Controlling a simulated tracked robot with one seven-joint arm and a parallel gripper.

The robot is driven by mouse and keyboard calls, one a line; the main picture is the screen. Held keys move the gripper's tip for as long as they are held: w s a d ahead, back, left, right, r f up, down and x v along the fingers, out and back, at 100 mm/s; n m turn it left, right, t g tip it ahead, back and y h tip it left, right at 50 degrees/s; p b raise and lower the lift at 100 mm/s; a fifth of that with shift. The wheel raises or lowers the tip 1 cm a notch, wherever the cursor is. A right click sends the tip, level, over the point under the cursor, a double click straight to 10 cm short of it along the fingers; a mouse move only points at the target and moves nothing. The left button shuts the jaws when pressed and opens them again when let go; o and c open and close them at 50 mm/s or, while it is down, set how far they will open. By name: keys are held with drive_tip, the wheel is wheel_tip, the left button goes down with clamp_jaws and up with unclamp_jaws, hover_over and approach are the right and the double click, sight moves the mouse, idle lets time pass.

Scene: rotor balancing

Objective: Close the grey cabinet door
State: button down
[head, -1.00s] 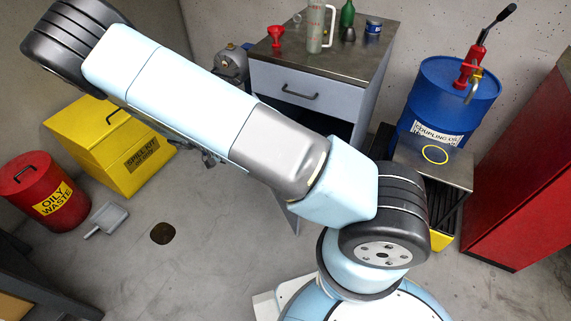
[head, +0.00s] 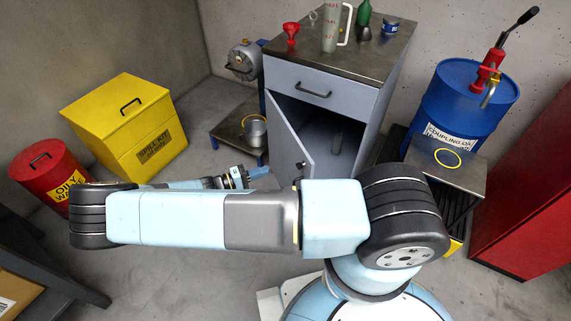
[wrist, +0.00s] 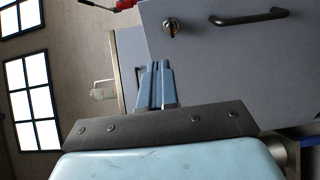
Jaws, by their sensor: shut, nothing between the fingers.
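The grey cabinet (head: 365,100) stands at the back centre in the head view. Its door (head: 288,136) hangs open, swung out toward me, and the dark inside shows to its right. In the wrist view a grey panel (wrist: 220,60), seemingly the door's outer face, fills the upper right, with a black bar handle (wrist: 250,17) and a small lock or knob (wrist: 172,27). My gripper (wrist: 160,68) is shut and empty in front of that panel; contact cannot be told. In the head view my gripper (head: 262,172) is left of the door's lower part.
A jug (head: 332,30), red funnel (head: 291,33) and bottles stand on the cabinet top. A low platform with a metal pot (head: 255,130) is left of the door. A yellow spill kit box (head: 125,115) stands left, a blue drum (head: 462,100) right.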

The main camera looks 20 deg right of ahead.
sight(303, 159)
drive_tip(key=d, duration=0.4)
drive_tip(key=w+d, duration=0.1)
drive_tip(key=d, duration=0.8)
drive_tip(key=shift+w, duration=0.35)
drive_tip(key=shift+d, duration=0.3)
drive_tip(key=shift+w, duration=0.1)
